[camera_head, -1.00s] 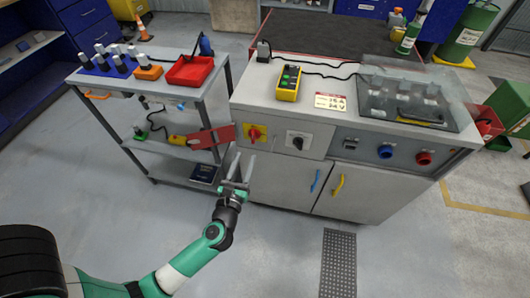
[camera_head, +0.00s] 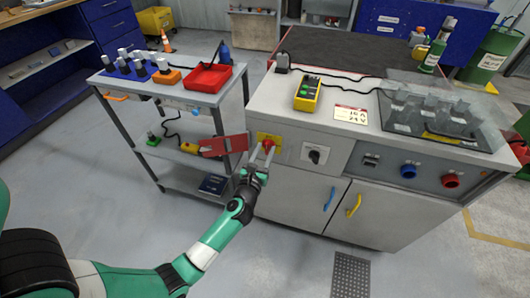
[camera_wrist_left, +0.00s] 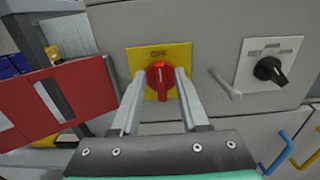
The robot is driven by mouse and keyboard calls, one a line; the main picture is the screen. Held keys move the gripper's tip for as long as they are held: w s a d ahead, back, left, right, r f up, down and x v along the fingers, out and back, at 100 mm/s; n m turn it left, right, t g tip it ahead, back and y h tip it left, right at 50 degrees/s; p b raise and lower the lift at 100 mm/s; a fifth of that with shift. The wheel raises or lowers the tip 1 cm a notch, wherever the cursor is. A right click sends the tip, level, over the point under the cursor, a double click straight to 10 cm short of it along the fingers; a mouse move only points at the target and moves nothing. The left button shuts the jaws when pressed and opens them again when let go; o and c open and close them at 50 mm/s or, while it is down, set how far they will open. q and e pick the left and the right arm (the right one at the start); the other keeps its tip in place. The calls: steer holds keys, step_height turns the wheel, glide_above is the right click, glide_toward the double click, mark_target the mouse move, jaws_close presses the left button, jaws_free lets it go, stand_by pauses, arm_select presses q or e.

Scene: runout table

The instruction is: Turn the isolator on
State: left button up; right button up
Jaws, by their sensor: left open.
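The isolator is a red rotary knob (camera_wrist_left: 160,76) on a yellow plate (camera_wrist_left: 176,56) on the cabinet front. The plate's upper marking seems to read OFF, and the knob's handle points roughly up and down. In the head view the knob (camera_head: 268,143) shows just past my left gripper (camera_head: 262,156). In the left wrist view the fingers of this open gripper (camera_wrist_left: 158,92) stand on either side of the knob. I cannot tell whether they touch it. My right gripper is not in view.
A red plate (camera_wrist_left: 58,103) sticks out left of the knob. A black rotary switch (camera_wrist_left: 270,70) on a white plate and a grey lever (camera_wrist_left: 226,86) are to the right. A yellow control box (camera_head: 307,93) lies on top. A shelved cart (camera_head: 180,150) stands at left.

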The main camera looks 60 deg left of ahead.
arm_select(q)
steer(key=shift+w+a, duration=0.15)
steer(key=shift+w, duration=0.05)
jaws_close()
